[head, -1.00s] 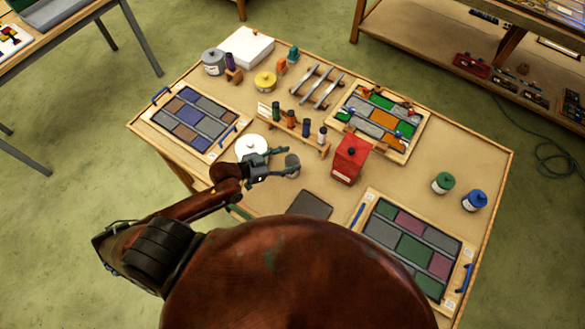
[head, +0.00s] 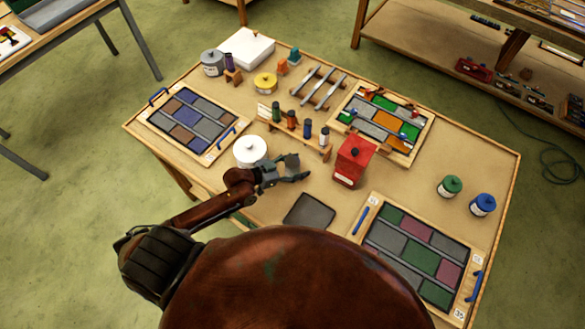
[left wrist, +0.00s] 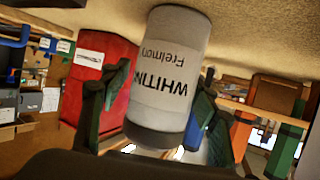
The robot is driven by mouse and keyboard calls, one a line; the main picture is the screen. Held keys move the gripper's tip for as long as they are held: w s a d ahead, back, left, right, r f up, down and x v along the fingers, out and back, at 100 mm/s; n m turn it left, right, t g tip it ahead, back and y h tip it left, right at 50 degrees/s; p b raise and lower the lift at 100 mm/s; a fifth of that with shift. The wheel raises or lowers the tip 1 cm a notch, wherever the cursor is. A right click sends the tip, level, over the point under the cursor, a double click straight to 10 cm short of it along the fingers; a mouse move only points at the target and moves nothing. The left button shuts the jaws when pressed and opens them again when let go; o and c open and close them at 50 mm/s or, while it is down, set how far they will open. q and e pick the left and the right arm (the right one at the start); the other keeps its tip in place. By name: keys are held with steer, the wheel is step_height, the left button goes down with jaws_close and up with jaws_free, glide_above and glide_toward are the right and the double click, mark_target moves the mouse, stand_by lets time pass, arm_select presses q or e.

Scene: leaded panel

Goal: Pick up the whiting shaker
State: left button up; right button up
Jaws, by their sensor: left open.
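The whiting shaker (left wrist: 172,75) is a pale grey cylinder with a darker end band and a label reading "WHITIN…"; it appears upside down in the left wrist view. It stands between the two fingers of my open left gripper (left wrist: 160,98), with one finger on each side. I cannot tell whether either finger touches it. In the head view my left gripper (head: 288,172) is low over the near part of the table, and the shaker's top (head: 291,161) shows among the fingers, its body mostly hidden.
A white lidded jar (head: 250,151) stands close left of the gripper. A red canister (head: 352,162) is to the right, and a wooden rack of small bottles (head: 290,130) is behind.

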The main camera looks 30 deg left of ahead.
arm_select(q)
steer(key=shift+x, duration=1.5)
steer(key=shift+a, duration=0.1)
steer(key=shift+c, duration=0.3)
steer(key=shift+r, duration=0.1)
jaws_close()
